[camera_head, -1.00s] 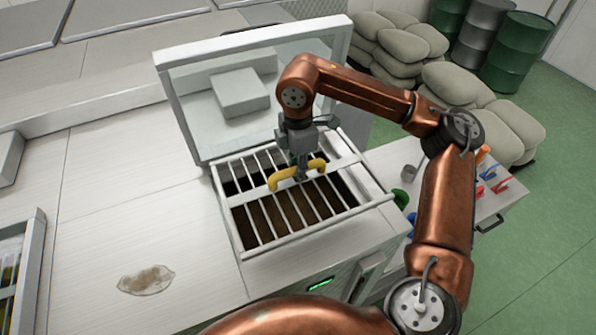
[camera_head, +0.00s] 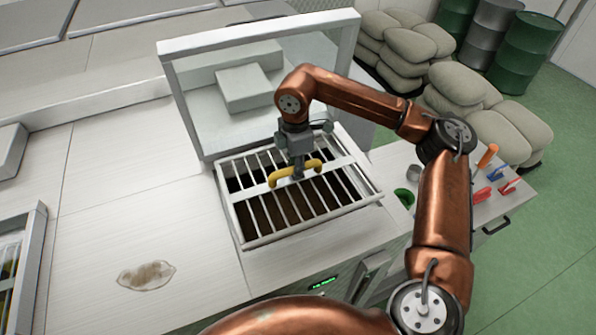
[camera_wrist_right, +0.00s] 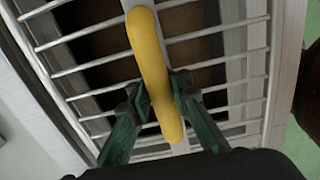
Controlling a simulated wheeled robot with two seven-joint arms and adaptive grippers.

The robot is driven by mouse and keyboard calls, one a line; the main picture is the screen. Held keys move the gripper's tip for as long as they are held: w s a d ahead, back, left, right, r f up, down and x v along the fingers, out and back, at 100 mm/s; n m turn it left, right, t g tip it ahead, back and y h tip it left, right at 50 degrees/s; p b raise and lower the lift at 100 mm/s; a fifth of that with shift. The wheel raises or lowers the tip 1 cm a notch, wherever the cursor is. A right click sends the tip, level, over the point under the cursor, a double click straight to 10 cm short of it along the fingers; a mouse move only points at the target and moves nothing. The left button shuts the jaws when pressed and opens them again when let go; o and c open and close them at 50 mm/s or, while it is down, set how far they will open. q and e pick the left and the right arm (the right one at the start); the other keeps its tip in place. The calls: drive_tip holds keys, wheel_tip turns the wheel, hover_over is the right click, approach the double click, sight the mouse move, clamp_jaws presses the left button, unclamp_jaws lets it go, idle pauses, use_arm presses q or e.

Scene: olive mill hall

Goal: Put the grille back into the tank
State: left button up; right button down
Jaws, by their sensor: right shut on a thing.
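The grille (camera_head: 237,218) is a white frame with several parallel bars and a yellow bar handle (camera_head: 278,179). It lies across the dark opening of the white tank (camera_head: 300,258), roughly lined up with it. I cannot tell whether it is seated or slightly above the rim. My right gripper (camera_head: 298,173) is shut on the middle of the handle from above. In the right wrist view, the green fingers (camera_wrist_right: 160,86) stand on both sides of the yellow handle (camera_wrist_right: 148,45), with the bars beneath. My left gripper is not in view.
A raised clear lid with a white frame (camera_head: 180,100) stands behind the opening. A brownish stain (camera_head: 146,275) marks the clear counter at left. A side cart (camera_head: 455,190) with colored tools stands at right. Sacks (camera_head: 485,115) and drums (camera_head: 525,50) are behind.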

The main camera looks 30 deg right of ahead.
sight(293, 183)
drive_tip(key=shift+w+f+b, duration=0.25)
drive_tip(key=shift+w+f, duration=0.15)
drive_tip(key=shift+f, duration=0.3)
drive_tip(key=shift+w+f+b, duration=0.2)
drive_tip(key=shift+w+f, duration=0.2)
drive_tip(key=shift+f, duration=0.3)
drive_tip(key=shift+w+f+b, duration=0.25)
drive_tip(key=shift+w+f, duration=0.15)
drive_tip(key=shift+f, duration=0.3)
drive_tip(key=shift+f+b, duration=1.2)
drive_tip(key=shift+f, duration=0.4)
drive_tip(key=c, duration=1.8)
unclamp_jaws()
drive_tip(key=shift+s, duration=0.1)
drive_tip(key=shift+o, duration=0.4)
drive_tip(key=shift+f, duration=0.1)
wheel_tip(293, 183, up, 12)
drive_tip(key=shift+r, duration=0.1)
